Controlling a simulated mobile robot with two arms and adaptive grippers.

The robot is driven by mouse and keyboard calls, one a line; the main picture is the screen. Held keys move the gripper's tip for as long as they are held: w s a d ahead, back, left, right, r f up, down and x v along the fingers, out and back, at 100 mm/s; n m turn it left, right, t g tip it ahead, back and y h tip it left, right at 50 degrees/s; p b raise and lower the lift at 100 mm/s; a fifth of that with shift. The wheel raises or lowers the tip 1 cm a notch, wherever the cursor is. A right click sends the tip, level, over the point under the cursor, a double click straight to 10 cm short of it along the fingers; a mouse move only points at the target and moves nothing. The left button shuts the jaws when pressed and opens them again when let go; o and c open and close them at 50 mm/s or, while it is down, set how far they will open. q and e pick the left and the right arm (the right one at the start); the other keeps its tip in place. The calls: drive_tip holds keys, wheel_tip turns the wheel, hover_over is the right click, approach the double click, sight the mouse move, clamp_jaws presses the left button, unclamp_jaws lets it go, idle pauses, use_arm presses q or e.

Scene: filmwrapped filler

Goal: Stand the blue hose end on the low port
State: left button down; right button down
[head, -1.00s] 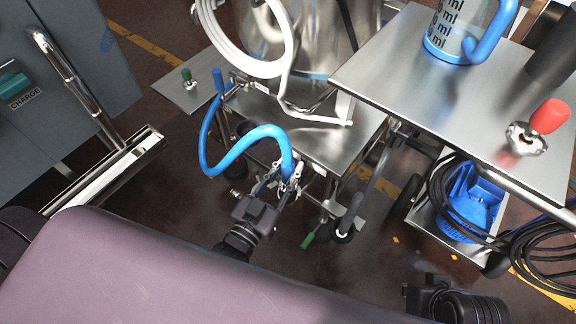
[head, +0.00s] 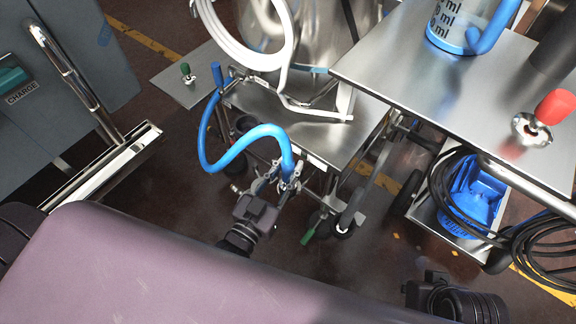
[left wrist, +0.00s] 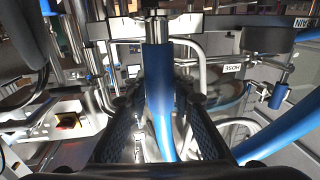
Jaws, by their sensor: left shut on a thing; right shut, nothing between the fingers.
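A blue hose (head: 240,140) loops from a post at the cart's left corner down to my left gripper (head: 287,180). My left gripper is shut on the hose near its end, at the cart's front edge. In the left wrist view the blue hose end (left wrist: 157,70) lies between the dark fingers. A bright metal stub (left wrist: 157,30) lines up just beyond it. I cannot tell whether they touch, or surely whether this is the low port. My right gripper (head: 420,294) is at the bottom right, apart from the hose; its fingertips are hard to make out.
The steel cart (head: 335,145) carries a tank and a white hose (head: 285,80). A higher steel table (head: 450,100) at right holds a blue-handled jug (head: 460,25) and a red knob (head: 553,107). A blue bin (head: 475,195) and black cables sit below. A grey cabinet (head: 60,60) stands left.

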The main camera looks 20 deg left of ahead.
use_arm(q)
drive_tip(key=shift+r, duration=0.1)
idle(0.4)
drive_tip(key=shift+p, duration=0.45)
drive_tip(key=shift+f, duration=0.2)
drive_tip(key=shift+f+b, duration=0.35)
drive_tip(key=shift+f, duration=0.15)
drive_tip(key=shift+f, duration=0.15)
drive_tip(key=shift+f, duration=0.25)
drive_tip(key=shift+f, duration=0.25)
idle(0.8)
